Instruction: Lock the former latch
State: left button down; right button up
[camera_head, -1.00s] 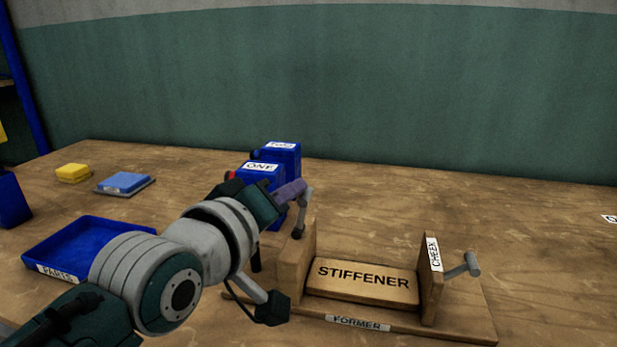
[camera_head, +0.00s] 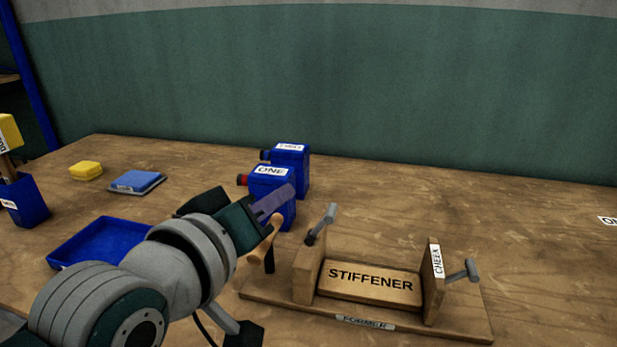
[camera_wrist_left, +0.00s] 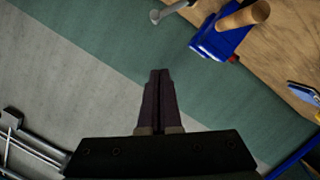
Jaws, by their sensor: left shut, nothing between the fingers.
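The wooden former (camera_head: 450,322) stands on the table, labelled FORMER. The STIFFENER block (camera_head: 370,283) lies between its left upright and the CHEEK board (camera_head: 435,275). A grey lever (camera_head: 322,222) sits at the top of the left upright, leaning up and to the right. A second grey handle (camera_head: 462,272) sticks out right of the CHEEK board. My left gripper (camera_head: 290,194) is shut and empty, left of the grey lever and apart from it, in front of press ONE. In the left wrist view its closed fingers (camera_wrist_left: 160,76) point at the wall.
Blue press ONE (camera_head: 270,172) and another blue press (camera_head: 291,150) stand behind my gripper, with a wooden handle (camera_head: 270,238) close below it. A blue tray (camera_head: 100,240), blue pad (camera_head: 136,181) and yellow block (camera_head: 86,170) lie left. The table right of the former is mostly clear.

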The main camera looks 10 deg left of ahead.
pick_arm(q)
jog(key=shift+v, duration=2.35)
jog(key=s+a+m+g+y+p, duration=0.15)
jog(key=s+m+g+p, duration=0.35)
jog(key=s, duration=0.6)
jog(key=s+a+m+g+y+p, duration=0.1)
jog(key=s+a+m+g+p, duration=0.2)
jog(key=s+g, duration=0.6)
notch_tip(320, 180, up, 35)
jog(key=s+t+p, duration=0.2)
jog(key=p, duration=3.3)
jog(key=shift+a, duration=0.15)
